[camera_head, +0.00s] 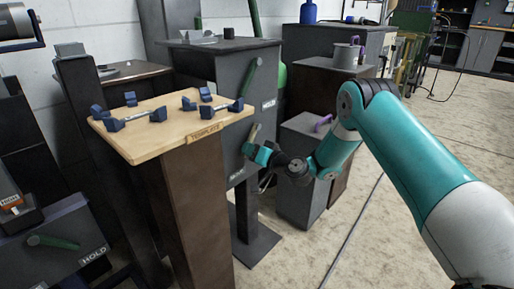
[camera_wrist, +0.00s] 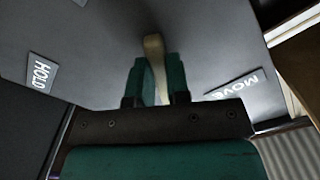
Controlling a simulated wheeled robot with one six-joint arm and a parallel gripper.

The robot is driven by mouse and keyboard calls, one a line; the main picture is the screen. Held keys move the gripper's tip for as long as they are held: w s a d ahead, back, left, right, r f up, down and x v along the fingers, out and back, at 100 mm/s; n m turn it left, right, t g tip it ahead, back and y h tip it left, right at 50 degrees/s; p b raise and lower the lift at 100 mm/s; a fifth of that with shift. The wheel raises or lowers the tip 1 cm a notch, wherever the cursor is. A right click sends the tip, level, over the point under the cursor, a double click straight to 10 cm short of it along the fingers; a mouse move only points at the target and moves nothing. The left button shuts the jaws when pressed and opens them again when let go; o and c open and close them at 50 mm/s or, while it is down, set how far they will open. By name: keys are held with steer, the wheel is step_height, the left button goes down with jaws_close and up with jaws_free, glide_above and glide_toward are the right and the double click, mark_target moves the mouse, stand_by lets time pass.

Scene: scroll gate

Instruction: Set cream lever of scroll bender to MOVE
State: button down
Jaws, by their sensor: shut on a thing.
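The grey cabinet with the cream lever, which I take to be the scroll bender (camera_head: 225,75), stands mid-left in the head view. Its cream lever (camera_head: 253,132) is on the side face, below a green lever (camera_head: 250,76). My gripper (camera_head: 252,150) is at this lever. In the wrist view the two teal fingers (camera_wrist: 160,84) are shut around the cream lever (camera_wrist: 153,48), whose lower part is between them. The HOLD plate (camera_wrist: 41,73) is at left and the MOVE plate (camera_wrist: 235,88) at right. The lever lies between the plates.
A wooden board (camera_head: 160,137) with blue-ended pieces stands left of the cabinet. A grey box (camera_head: 304,170) with a purple handle stands to the right. Another panel with a green lever (camera_head: 55,242) is at lower left. Open floor (camera_head: 390,240) lies at right.

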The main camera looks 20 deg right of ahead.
steer(key=shift+d+r, duration=0.1)
steer(key=shift+d, duration=0.05)
steer(key=c, duration=1.1)
jaws_free()
steer(key=b+v, duration=1.6)
steer(key=v, duration=0.1)
steer(key=shift+s+d, duration=0.1)
steer(key=shift+s, duration=0.05)
